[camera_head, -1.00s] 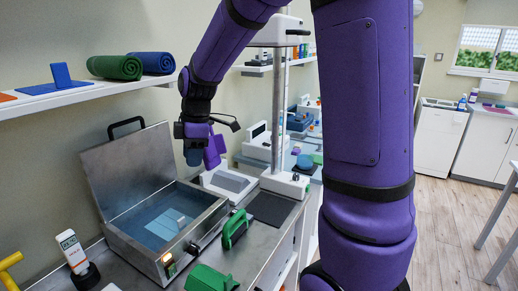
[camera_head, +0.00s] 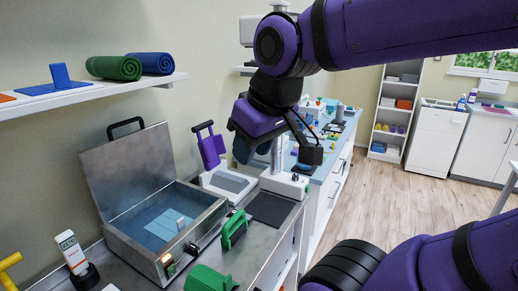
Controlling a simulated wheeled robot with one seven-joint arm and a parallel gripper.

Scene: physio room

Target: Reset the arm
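My purple arm reaches in from the upper right of the head view. My gripper (camera_head: 245,150) points down above the bench, near a white unit with a grey plate (camera_head: 231,182). Its dark fingertips are partly covered by its own purple body, so their opening does not show. I see nothing clearly held in it. A dark bracket part of mine hangs to its right. The arm's elbow is bent, and a lower purple link lies across the bottom right.
An open metal case (camera_head: 155,225) with blue contents stands on the bench. Nearby are green grips (camera_head: 234,229), a white bottle (camera_head: 72,252) and a purple piece with a dark loop (camera_head: 210,148). Rolled mats (camera_head: 115,67) lie on the wall shelf. Floor at right is clear.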

